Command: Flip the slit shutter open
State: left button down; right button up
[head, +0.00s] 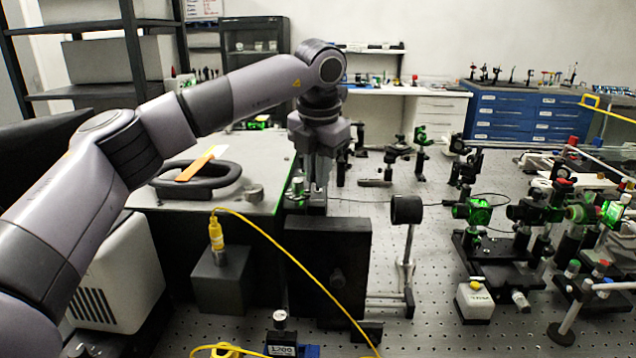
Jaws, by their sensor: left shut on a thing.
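A dark upright panel (328,272), which I take to be the slit shutter, stands at the right front of the grey-topped spectrometer box (225,176). A small round knob shows on its face. My left gripper (317,203) points straight down with its fingertips at the panel's top edge, shut on it. The fingers hide the exact grip and the part between them. The slit itself cannot be made out. My right gripper is not in view.
A black ring-shaped handle (197,180) with an orange strip lies on the box top. A yellow cable (290,262) loops in front of the panel. A black cylinder on a post (407,210) stands close right. Several optics crowd the bench further right.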

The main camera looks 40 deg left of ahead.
pick_arm(q)
jog(key=b, duration=0.1)
jog(key=t+b, duration=0.1)
jog(key=shift+s+d+f+y+b, duration=0.2)
jog(key=shift+s+f+y+b, duration=0.1)
jog(key=shift+f+y+b, duration=0.1)
jog(key=shift+r+t+b, duration=0.25)
jog(key=shift+t+b, duration=0.05)
jog(key=shift+t, duration=0.2)
jog(key=c, duration=1.1)
grip_release()
jog(key=shift+c, duration=0.2)
jog(key=shift+s+d+r, duration=0.1)
jog(key=v, duration=0.7)
jog(key=shift+d, duration=0.1)
